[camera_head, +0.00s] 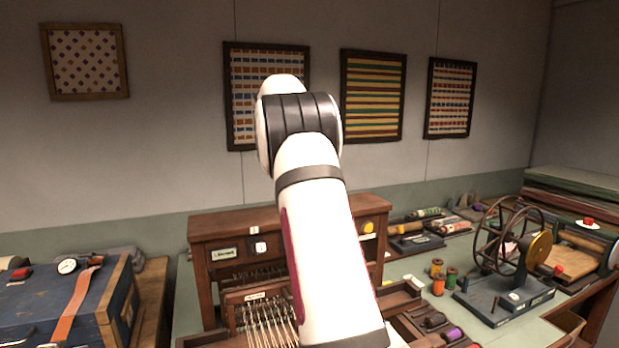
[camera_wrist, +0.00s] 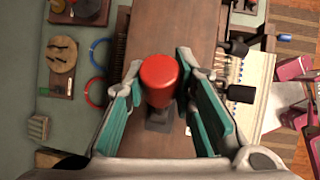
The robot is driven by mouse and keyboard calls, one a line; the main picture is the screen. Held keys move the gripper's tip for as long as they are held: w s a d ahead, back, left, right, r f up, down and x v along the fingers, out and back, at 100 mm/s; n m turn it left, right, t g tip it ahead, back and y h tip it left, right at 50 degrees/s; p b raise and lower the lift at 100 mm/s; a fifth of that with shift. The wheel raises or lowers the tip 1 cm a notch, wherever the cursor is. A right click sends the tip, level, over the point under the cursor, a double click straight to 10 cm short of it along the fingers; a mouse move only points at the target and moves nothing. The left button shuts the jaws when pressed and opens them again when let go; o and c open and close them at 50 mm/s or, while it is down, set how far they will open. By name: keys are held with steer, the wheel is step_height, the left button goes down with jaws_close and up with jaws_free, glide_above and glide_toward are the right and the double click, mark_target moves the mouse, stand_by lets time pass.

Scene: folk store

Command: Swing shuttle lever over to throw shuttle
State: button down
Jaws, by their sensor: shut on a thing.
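The shuttle lever's red round knob (camera_wrist: 160,72) stands on a dark base on the brown wooden top beam (camera_wrist: 170,35) in the wrist view. My gripper (camera_wrist: 159,64) has its teal-padded fingers on either side of the knob and is shut on it. In the head view the wooden loom (camera_head: 225,231) stands on the bench, with a small label, a white button and a yellow button on its front. My arm covers the middle of the loom there, and the lever and my gripper are hidden.
A blue toolbox (camera_head: 60,305) with an orange strap stands at left. At right are thread spools (camera_head: 438,287) and a winder with a spoked wheel (camera_head: 508,235). In the wrist view, a blue ring (camera_wrist: 100,52) and a red ring (camera_wrist: 93,92) lie on the green bench left of the beam.

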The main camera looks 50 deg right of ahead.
steer(key=c, duration=1.3)
jaws_free()
steer(key=shift+d+f, duration=0.1)
steer(key=v, duration=1.2)
